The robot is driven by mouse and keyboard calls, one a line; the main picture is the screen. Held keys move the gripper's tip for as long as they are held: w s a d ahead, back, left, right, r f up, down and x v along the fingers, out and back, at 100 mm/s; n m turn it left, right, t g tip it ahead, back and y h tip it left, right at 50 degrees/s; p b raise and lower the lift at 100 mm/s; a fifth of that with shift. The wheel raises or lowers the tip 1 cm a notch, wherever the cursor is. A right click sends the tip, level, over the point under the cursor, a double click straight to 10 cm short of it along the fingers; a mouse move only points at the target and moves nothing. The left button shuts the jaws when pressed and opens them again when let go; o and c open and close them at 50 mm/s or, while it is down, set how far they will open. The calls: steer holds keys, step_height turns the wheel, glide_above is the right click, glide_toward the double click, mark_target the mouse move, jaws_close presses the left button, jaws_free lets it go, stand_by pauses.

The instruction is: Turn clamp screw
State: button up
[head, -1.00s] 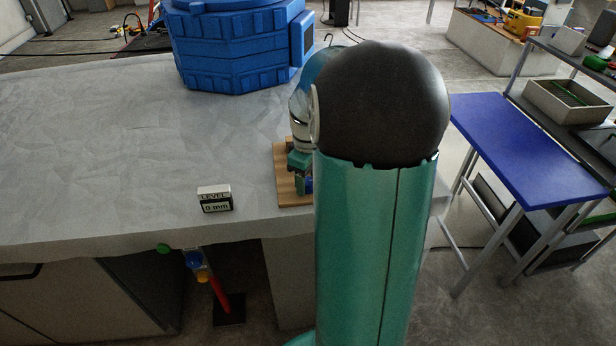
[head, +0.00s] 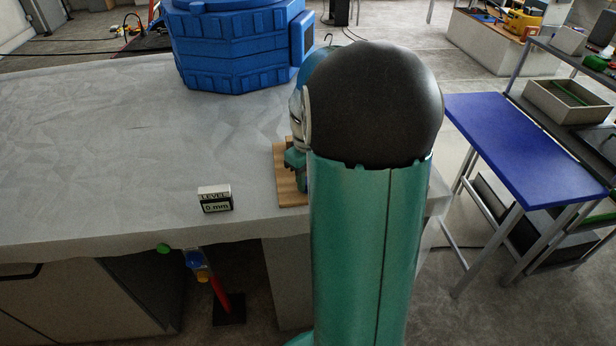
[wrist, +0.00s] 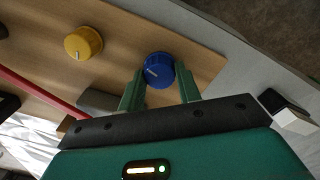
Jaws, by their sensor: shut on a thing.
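A blue round knob with a white pointer line (wrist: 157,70) sits on a wooden board (wrist: 205,62) in the wrist view. My gripper (wrist: 160,80) has its two green fingers on either side of the blue knob, shut on it. A yellow knob (wrist: 83,43) with a white line is on the same board, left of the blue one. In the head view the board (head: 288,188) shows only in part, at the right end of the grey table; my arm hides the knobs and my fingertips. I cannot make out which part is the clamp screw.
A red bar (wrist: 40,92) lies across the board in the wrist view. A small display box reading "LEVEL 0 mm" (head: 215,199) stands on the grey table (head: 120,150). A big blue tank (head: 240,50) stands behind. A blue side table (head: 540,145) is at the right.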

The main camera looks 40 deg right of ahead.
steer(key=m, duration=0.6)
steer(key=shift+r, duration=0.1)
steer(key=m, duration=0.6)
steer(key=shift+d+m, duration=0.1)
steer(key=shift+m, duration=0.3)
steer(key=o, duration=1)
steer(key=shift+c, duration=0.2)
step_height(320, 180, up, 14)
stand_by(0.3)
